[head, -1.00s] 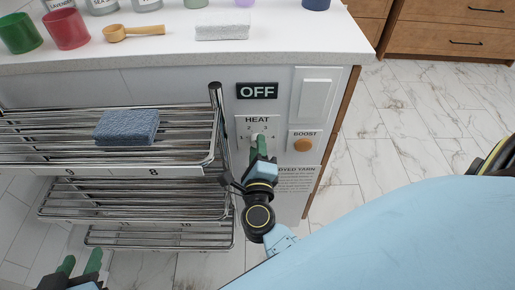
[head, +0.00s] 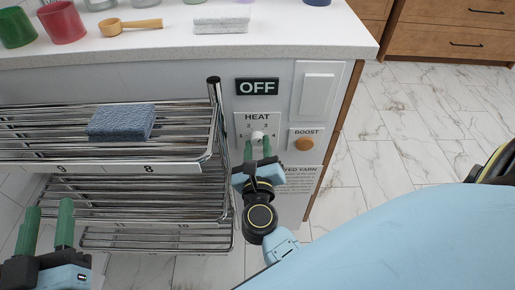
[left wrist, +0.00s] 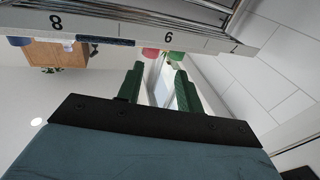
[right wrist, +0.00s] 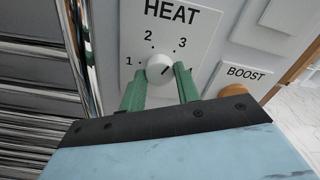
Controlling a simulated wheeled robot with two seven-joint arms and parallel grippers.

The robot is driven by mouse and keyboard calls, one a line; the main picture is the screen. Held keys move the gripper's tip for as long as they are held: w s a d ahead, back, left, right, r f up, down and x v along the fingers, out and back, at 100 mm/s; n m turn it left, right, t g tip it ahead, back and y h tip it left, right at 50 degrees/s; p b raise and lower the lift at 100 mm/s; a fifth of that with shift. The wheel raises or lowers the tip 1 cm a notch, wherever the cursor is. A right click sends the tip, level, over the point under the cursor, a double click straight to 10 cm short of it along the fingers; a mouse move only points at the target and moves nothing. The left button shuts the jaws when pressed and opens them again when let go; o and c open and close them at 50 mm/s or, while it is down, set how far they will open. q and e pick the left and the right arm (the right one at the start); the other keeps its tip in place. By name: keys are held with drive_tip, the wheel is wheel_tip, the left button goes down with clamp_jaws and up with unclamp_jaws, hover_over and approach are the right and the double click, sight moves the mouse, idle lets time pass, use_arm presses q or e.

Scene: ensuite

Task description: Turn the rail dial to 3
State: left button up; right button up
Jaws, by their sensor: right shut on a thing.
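The rail dial is a small white round knob (head: 257,136) on a white panel marked HEAT, with numbers 1 to 4 around it. In the right wrist view the knob (right wrist: 160,68) shows a short dark mark on its right part; the exact number it points at is hard to tell.
A black OFF sign (head: 257,87) is above the dial, and an orange BOOST button (head: 304,144) is to its right. The counter (head: 180,42) overhangs above. Floor at right is clear.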

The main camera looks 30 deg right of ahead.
use_arm(q)
drive_tip(key=shift+r, duration=0.45)
use_arm(e)
drive_tip(key=shift+m, duration=0.3)
drive_tip(key=o, duration=1)
drive_tip(key=shift+s+a, duration=0.15)
drive_tip(key=shift+s, duration=0.05)
use_arm(q)
wheel_tip(320, 180, down, 6)
drive_tip(key=a+g+y+p, duration=0.1)
drive_tip(key=g, duration=0.2)
drive_tip(key=shift+s+a+f+g, duration=0.15)
drive_tip(key=shift+s+f+g, duration=0.05)
drive_tip(key=shift+s+g, duration=0.15)
use_arm(e)
drive_tip(key=v, duration=1.3)
